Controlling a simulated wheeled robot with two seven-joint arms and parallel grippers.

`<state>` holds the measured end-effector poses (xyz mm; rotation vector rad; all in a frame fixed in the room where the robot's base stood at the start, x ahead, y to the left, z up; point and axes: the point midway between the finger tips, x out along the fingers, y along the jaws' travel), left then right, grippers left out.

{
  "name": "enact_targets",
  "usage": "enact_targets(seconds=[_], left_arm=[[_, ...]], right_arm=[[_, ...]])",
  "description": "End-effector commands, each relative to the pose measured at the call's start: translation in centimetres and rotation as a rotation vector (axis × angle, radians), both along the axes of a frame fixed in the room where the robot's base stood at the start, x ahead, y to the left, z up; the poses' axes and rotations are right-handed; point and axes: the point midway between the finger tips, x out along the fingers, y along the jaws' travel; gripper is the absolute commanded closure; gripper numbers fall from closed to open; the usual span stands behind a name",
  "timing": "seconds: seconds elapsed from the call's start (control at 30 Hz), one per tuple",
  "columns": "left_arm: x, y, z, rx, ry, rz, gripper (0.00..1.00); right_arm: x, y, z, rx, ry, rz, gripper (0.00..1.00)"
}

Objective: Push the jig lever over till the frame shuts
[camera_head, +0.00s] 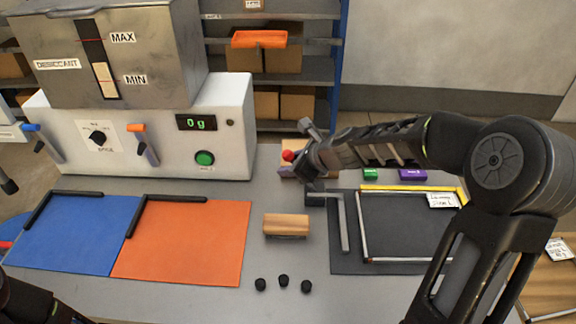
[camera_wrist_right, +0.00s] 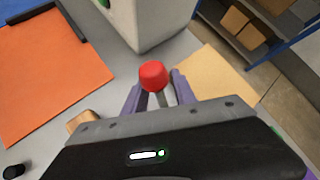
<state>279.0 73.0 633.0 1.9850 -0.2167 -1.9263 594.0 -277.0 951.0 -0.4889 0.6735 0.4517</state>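The lever's red ball knob (camera_head: 288,155) shows at the tip of my right gripper (camera_head: 298,150). In the right wrist view the knob (camera_wrist_right: 154,76) and its grey stem stand between the two purple-grey fingers of my right gripper (camera_wrist_right: 158,92). The fingers are apart, with a gap visible beside the stem; contact is unclear. The jig's dark plate (camera_head: 346,262) lies at right with a pale rectangular frame (camera_head: 365,238) on it. A grey L-shaped bar (camera_head: 345,225) stands along its left side. My arm hides the plate's right part and the lever's foot. My left gripper is out of view.
A blue mat (camera_head: 75,235) and an orange mat (camera_head: 190,245) with black corner stops lie at left. A wooden block (camera_head: 286,225) and several black knobs (camera_head: 283,280) sit mid-table. A white dispenser (camera_head: 225,130) stands behind. Green (camera_head: 370,174) and purple (camera_head: 412,174) pieces lie beyond the jig.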

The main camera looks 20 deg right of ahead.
Motion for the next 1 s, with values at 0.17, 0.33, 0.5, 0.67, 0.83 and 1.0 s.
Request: enact_targets(seconds=[0.17, 0.33, 0.5, 0.67, 0.83, 1.0], left_arm=[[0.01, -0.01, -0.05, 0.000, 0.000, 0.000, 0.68], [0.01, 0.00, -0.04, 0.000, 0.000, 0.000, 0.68], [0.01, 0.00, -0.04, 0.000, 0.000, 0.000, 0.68], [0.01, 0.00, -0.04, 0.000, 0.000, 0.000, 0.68], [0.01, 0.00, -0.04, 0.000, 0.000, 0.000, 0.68], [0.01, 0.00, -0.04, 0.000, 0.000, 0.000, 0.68]], right_arm=[[0.67, 0.24, -0.68, 0.001, 0.001, 0.000, 0.67], [0.68, 0.24, -0.66, 0.001, 0.000, -0.001, 0.67], [0.67, 0.24, -0.65, 0.000, 0.000, 0.000, 0.77], [0.66, 0.24, -0.64, 0.000, 0.000, 0.000, 0.90], [0.67, 0.24, -0.63, 0.000, 0.000, 0.000, 1.00], [0.68, 0.25, -0.60, 0.001, -0.001, 0.000, 1.00]])
